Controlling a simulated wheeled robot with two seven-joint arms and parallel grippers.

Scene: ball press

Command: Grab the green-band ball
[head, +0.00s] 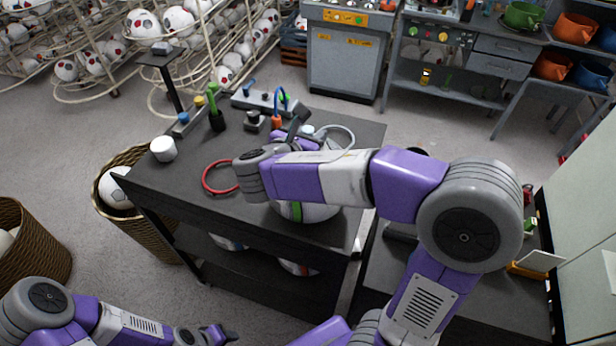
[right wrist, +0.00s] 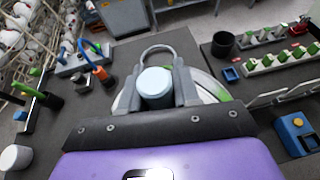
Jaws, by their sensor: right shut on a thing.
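The green-band ball (head: 297,211) is white with a green stripe. It is on the dark table, largely hidden under my right forearm in the head view. In the right wrist view the ball (right wrist: 206,86) shows behind and beside the fingers. My right gripper (right wrist: 156,92) is shut at the ball, its fingers on either side of a pale-blue-topped knob (right wrist: 155,82) with a grey loop behind it. I cannot tell exactly how the knob joins the ball. My left gripper (head: 218,335) is low at the bottom left, away from the table; its opening is unclear.
A red ring (head: 207,186) and a white cup (head: 163,149) are on the table's left side. A control strip with an orange-and-blue tool (head: 277,119) is at the back. A wicker basket (head: 145,215) stands left. A second bench with green-block racks (right wrist: 280,57) is at right.

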